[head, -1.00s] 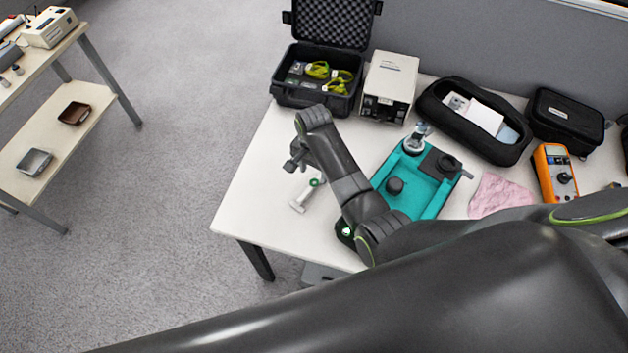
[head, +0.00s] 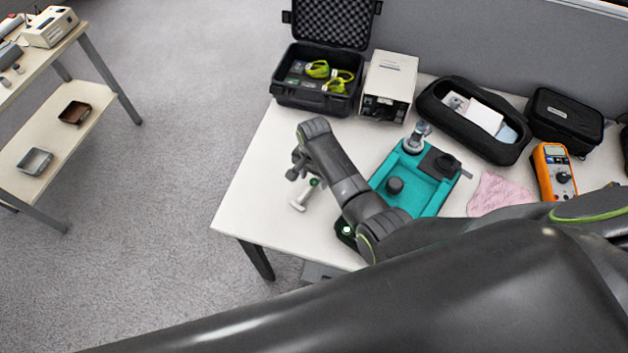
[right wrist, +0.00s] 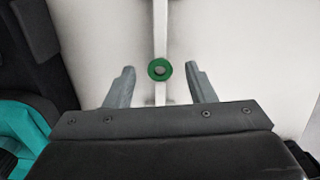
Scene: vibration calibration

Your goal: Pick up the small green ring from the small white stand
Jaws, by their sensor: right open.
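The small green ring (right wrist: 159,70) sits at the end of the small white stand (right wrist: 160,22) in the right wrist view. In the head view the green ring (head: 314,182) shows as a small patch at the upper end of the white stand (head: 301,201). My right gripper (right wrist: 160,71) is open, with one finger on each side of the ring and a gap on both sides. In the head view the right gripper (head: 300,168) is just above and left of the ring, partly hidden by its own wrist. My left gripper is in neither view.
A teal tray (head: 447,189) with a dark knob lies right of my right arm. Behind stand an open black case (head: 312,101), a beige box (head: 389,82) and a black pouch (head: 447,117). An orange meter (head: 546,165) and pink cloth lie right. The table's left part is clear.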

